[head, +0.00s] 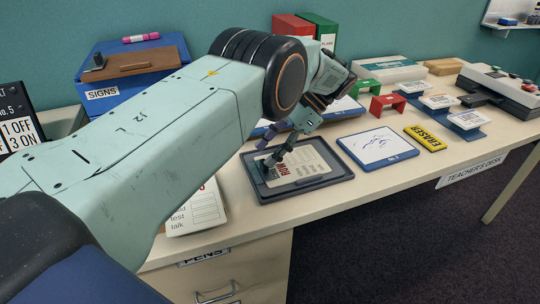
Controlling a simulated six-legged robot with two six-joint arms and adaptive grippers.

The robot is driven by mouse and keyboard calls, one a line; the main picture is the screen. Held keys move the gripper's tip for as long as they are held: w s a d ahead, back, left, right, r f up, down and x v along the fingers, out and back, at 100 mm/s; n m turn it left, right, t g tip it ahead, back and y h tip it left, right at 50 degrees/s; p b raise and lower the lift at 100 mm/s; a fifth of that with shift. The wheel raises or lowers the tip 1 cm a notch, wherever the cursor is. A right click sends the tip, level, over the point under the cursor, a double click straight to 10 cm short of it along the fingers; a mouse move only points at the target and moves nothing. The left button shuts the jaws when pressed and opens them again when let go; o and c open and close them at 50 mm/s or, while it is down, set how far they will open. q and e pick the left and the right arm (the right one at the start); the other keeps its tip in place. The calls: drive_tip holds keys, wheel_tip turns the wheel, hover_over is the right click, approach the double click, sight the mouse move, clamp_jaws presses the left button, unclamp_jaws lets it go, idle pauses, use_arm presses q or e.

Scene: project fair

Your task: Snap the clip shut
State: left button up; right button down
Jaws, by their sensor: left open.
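A dark grey tray-like board (318,183) lies near the table's front edge with a printed sheet (305,163) on it, lettered "ROW". My left gripper (268,153) reaches down over the board's left end, its dark fingers open and low over the sheet's edge. Whether a fingertip touches, and whether a clip sits beneath the fingers, I cannot tell. A brown clipboard (135,63) with a dark clip (97,63) at its left end lies on the blue "SIGNS" box (105,95), well away from the gripper. My right gripper is out of view.
A blue-edged drawing board (378,148) lies right of the grey board, with a yellow eraser (425,138) beyond. Red (386,105) and green (368,88) stands are behind. A white card (195,212) is at the front left. The table's right front is clear.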

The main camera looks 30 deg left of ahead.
use_arm(q)
wheel_tip(320, 180, up, 8)
drive_tip(key=shift+f, duration=0.2)
drive_tip(key=shift+s, duration=0.1)
idle(0.5)
